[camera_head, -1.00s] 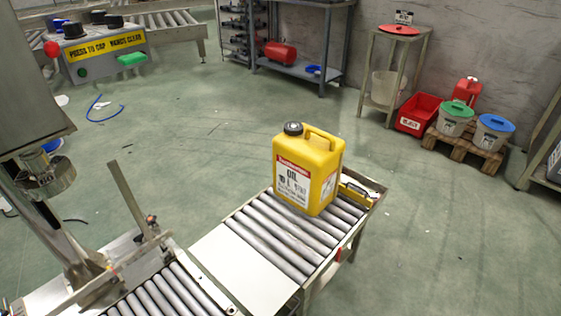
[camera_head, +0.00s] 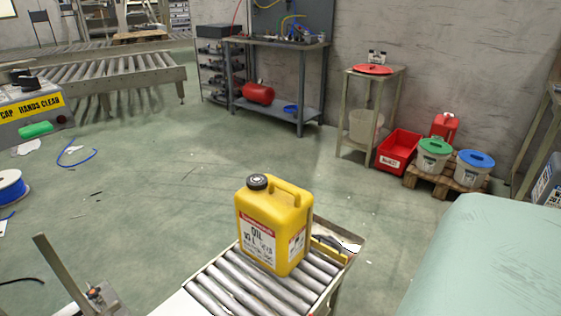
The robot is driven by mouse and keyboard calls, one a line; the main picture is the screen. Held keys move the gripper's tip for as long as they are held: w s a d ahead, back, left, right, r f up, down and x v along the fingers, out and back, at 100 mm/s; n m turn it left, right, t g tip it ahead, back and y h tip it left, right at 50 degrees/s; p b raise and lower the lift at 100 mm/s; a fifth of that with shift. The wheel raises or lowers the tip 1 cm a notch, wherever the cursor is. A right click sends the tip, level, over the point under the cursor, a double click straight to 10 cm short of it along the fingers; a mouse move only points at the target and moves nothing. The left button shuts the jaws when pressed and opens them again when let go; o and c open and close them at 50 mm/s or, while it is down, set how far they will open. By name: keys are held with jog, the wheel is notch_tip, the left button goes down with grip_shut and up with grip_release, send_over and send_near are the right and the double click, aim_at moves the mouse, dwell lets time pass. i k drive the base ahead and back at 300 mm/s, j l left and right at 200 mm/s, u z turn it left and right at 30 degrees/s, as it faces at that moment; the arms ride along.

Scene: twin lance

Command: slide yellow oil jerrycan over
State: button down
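The yellow oil jerrycan (camera_head: 273,226) stands upright on the roller conveyor (camera_head: 222,287), near its far right end. It has a black cap, a moulded handle on top and a white and red label reading OIL. Its base rests on the rollers. A yellow bar (camera_head: 330,250) lies across the conveyor's end, just right of the jerrycan. My gripper is not in view. Nothing visible touches the jerrycan apart from the conveyor.
A smooth pale green shape, apparently part of my arm, covers the lower right corner. A red bin (camera_head: 396,152) and lidded buckets (camera_head: 434,156) stand by the wall beside a small stand (camera_head: 341,118). Open floor lies beyond the conveyor.

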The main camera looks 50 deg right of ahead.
aim_at(275, 215)
jog(key=l+u, duration=0.2)
jog(key=l, duration=0.4)
jog(key=k+l+u, duration=0.2)
jog(key=l, duration=0.8)
jog(key=k+l+u, duration=0.15)
jog(key=l, duration=0.65)
jog(key=k+l, duration=0.1)
jog(key=l, duration=0.3)
jog(key=k+l, duration=0.1)
jog(key=l, duration=0.3)
jog(key=k+l, duration=0.1)
jog(key=l, duration=0.3)
jog(key=k+l, duration=0.15)
jog(key=l, duration=0.25)
jog(key=k+l+u, duration=0.1)
jog(key=l, duration=0.25)
jog(key=k+l, duration=0.1)
jog(key=l, duration=0.3)
jog(key=i+l, duration=0.15)
jog(key=i, duration=0.3)
